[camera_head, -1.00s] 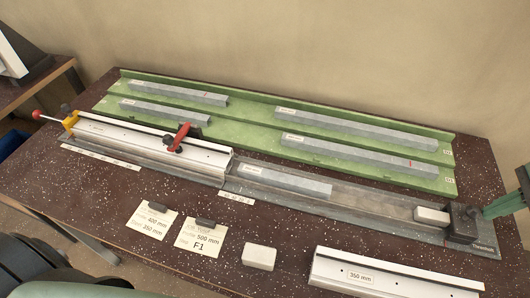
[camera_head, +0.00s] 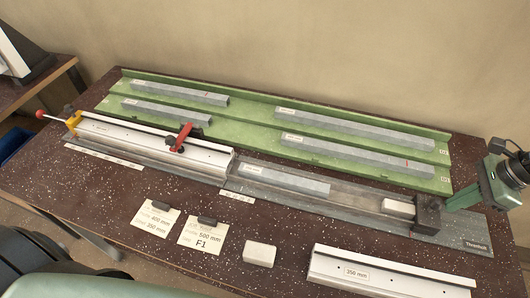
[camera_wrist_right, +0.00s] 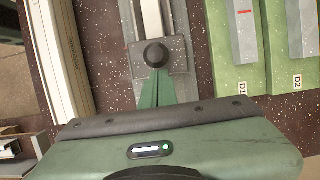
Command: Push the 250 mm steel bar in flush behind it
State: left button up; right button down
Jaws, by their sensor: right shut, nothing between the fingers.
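The grey steel bar (camera_head: 285,180) lies in the fixture channel, its left end close to the right end of the clamped aluminium profile (camera_head: 150,143). A sliding stop has a pale block (camera_head: 398,208) in front and a dark body (camera_head: 429,212) behind; a gap separates the pale block from the bar's right end. My right gripper (camera_head: 450,202) is shut and empty, its fingertips at the rear of the dark body. In the right wrist view the green fingers (camera_wrist_right: 154,90) reach the dark body beside its round knob (camera_wrist_right: 154,54). My left gripper is not in view.
A red toggle clamp (camera_head: 181,138) sits on the profile. Several steel bars lie on the green rack (camera_head: 240,120) behind. A loose 350 mm profile (camera_head: 390,277), a white block (camera_head: 259,254) and two cards (camera_head: 203,236) lie in front.

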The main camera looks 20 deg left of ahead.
jog(key=p, duration=0.4)
send_over(394, 205)
jog(key=shift+r, duration=0.15)
jog(key=shift+a+p, duration=0.6)
jog(key=shift+a, duration=1.3)
jog(key=shift+s+a+b, duration=0.15)
jog(key=shift+a+b, duration=0.95)
jog(key=shift+a, duration=2.95)
jog(key=shift+s+a+b, duration=0.1)
jog(key=shift+a+b, duration=0.85)
jog(key=shift+a, duration=1.85)
jog(key=shift+s+a+b, duration=0.15)
jog(key=shift+a+b, duration=2.05)
jog(key=shift+a, duration=3.55)
jog(key=shift+s+a+b, duration=0.1)
jog(key=shift+a+b, duration=0.2)
jog(key=shift+a, duration=0.2)
jog(key=shift+d, duration=0.1)
